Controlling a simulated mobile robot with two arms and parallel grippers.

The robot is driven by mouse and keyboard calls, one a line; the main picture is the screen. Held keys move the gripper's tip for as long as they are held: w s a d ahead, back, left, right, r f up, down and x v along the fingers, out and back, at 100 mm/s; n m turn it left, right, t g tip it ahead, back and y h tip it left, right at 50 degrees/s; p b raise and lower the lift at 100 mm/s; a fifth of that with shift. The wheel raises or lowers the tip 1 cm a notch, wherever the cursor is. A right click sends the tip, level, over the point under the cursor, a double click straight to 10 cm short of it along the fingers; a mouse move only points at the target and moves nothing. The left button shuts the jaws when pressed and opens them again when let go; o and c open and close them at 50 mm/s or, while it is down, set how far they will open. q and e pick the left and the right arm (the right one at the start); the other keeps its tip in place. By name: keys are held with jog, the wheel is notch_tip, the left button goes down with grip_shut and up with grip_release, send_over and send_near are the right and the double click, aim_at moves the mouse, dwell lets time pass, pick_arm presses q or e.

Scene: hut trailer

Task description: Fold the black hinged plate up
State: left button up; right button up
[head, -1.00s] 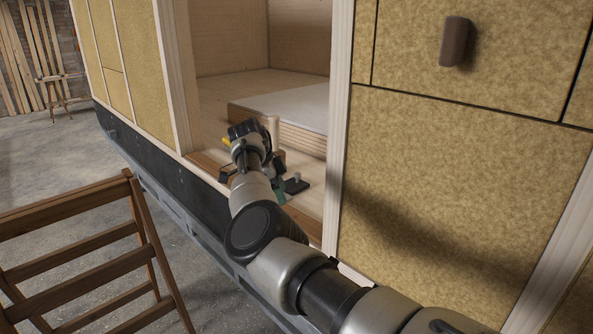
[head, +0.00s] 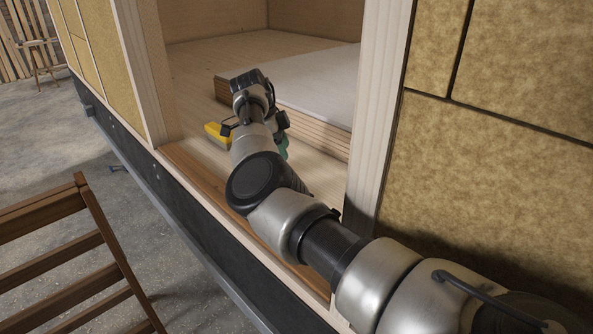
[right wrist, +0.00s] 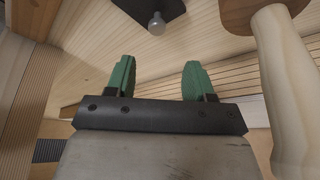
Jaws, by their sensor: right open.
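The black plate (right wrist: 148,8) shows at the top edge of the right wrist view, partly cut off. It lies on pale wood and bears a small rounded metal knob (right wrist: 156,22). My right gripper (right wrist: 158,80) is open, with two green fingers apart and nothing between them. The plate and knob are beyond the fingertips, slightly left of the middle between them, and apart from them. In the head view my right arm reaches through the doorway, and a green finger (head: 284,149) shows beside the wrist. The plate is hidden there. My left gripper is not in view.
A pale wooden handle with a brown end (right wrist: 285,85) stands close on the right in the wrist view. A yellow object (head: 217,133) lies left of my wrist. The door post (head: 380,110) and a raised grey-topped platform (head: 310,92) flank the arm. A wooden ladder-like frame (head: 75,260) stands outside.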

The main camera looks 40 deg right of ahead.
jog(key=x, duration=0.4)
jog(key=shift+s+a+p, duration=0.25)
jog(key=shift+s+p, duration=0.05)
jog(key=shift+s, duration=0.05)
jog(key=x, duration=0.4)
jog(key=shift+d+f+p, duration=0.2)
jog(key=shift+d+p, duration=0.05)
jog(key=shift+p, duration=0.05)
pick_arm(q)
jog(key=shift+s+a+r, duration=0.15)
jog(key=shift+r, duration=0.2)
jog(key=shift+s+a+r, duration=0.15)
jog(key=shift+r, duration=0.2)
pick_arm(e)
jog(key=shift+x, duration=0.8)
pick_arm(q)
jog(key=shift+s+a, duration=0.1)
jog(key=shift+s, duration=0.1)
pick_arm(e)
grip_shut()
